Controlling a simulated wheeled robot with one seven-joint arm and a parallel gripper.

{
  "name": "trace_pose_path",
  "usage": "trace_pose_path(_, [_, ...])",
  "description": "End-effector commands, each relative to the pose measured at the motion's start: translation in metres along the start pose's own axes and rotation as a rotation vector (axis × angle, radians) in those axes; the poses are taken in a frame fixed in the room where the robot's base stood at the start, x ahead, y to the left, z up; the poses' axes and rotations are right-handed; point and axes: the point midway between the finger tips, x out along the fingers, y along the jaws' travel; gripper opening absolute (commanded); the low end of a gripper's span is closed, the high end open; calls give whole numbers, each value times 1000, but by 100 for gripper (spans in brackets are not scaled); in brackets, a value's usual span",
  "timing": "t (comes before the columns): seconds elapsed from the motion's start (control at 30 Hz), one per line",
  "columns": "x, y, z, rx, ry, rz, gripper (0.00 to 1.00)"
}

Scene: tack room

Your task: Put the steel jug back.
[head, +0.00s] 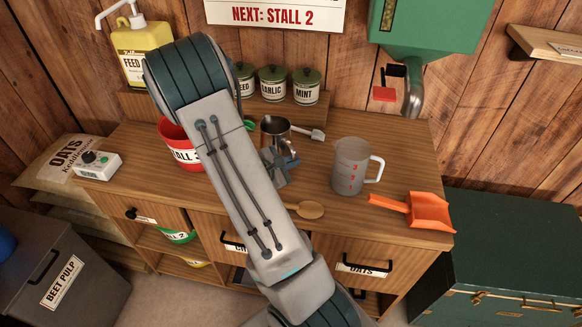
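The steel jug (275,131) stands upright toward the back middle of the wooden cabinet top, right of the red bucket. Its lower part is hidden behind my gripper. My gripper (279,163) is just in front of the jug, at the end of my arm, which crosses the middle of the view. The fingers are small and partly covered, so I cannot tell whether they are open or shut, or whether they touch the jug.
A red bucket (177,152) stands left of my arm. A clear measuring jug (349,174), an orange scoop (429,211) and a wooden spoon (310,210) lie to the right. Lidded tins (306,88) stand on a shelf behind. A green dispenser (425,30) hangs above right.

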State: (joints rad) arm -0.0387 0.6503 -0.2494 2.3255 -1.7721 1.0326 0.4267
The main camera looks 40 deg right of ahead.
Motion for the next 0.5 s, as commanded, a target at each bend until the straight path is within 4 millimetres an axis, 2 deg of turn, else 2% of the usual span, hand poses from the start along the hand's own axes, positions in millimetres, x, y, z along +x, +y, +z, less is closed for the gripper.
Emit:
trace_pose_path(0.03, [5, -7, -10, -2, -1, -1, 0])
trace_pose_path(0.1, [7, -9, -14, 0, -1, 0, 0])
trace_pose_path(0.43, [7, -10, -15, 1, -1, 1, 0])
trace_pose_path(0.5, [6, -9, -14, 0, 0, 0, 20])
